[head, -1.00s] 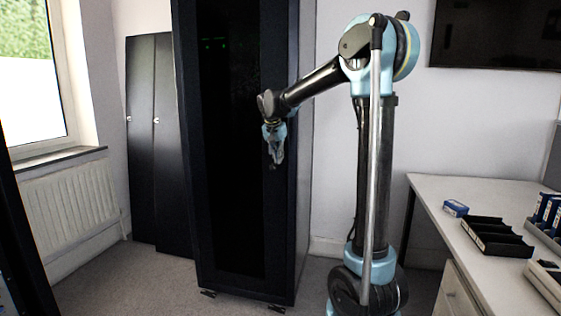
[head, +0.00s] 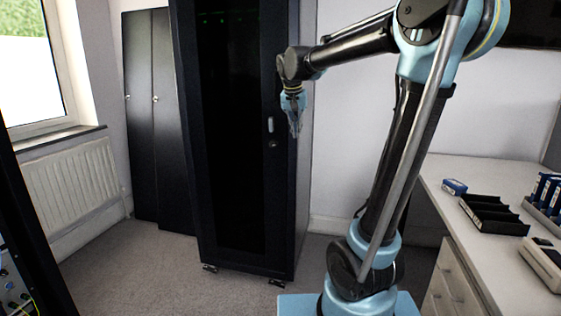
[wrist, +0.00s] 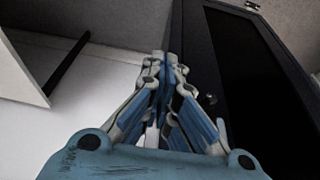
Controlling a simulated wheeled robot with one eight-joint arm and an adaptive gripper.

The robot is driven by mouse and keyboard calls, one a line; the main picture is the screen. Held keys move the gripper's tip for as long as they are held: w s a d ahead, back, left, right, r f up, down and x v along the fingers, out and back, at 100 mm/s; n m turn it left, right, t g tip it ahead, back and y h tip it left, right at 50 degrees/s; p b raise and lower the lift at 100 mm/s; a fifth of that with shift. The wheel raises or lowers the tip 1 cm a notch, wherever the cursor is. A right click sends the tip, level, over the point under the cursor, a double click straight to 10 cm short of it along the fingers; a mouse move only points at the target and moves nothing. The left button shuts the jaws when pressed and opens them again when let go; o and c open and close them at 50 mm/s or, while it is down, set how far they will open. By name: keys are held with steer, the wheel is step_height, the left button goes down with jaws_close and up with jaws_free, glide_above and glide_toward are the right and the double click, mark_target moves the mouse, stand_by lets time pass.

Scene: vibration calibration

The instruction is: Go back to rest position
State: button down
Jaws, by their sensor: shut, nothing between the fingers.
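My gripper (head: 295,130) hangs pointing down at the end of my arm, in front of the right edge of the black cabinet (head: 235,140). Its fingers are together and hold nothing. In the wrist view my gripper (wrist: 161,62) shows its closed fingers in the middle, with the cabinet's dark door (wrist: 250,75) to the right. In the head view a door handle (head: 270,125) is just left of the fingers; I cannot tell whether they touch it. The cabinet door looks shut.
A white desk (head: 465,210) stands on the right with a black tray (head: 493,214), a small blue box (head: 454,187) and blue items in a holder (head: 545,190). Black panels (head: 155,120) lean on the wall by a radiator (head: 75,185). Grey floor (head: 150,270) is open at the front left.

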steer(key=s+d+f+n, duration=0.1)
steer(key=s+d+f, duration=0.4)
steer(key=s, duration=0.3)
steer(key=s+d+f+n, duration=0.1)
steer(key=s+d+f, duration=0.3)
steer(key=s, duration=0.4)
steer(key=s+d+f+n+g+y, duration=0.1)
steer(key=s+d+f, duration=0.3)
steer(key=s+f, duration=1.1)
steer(key=shift+f, duration=0.4)
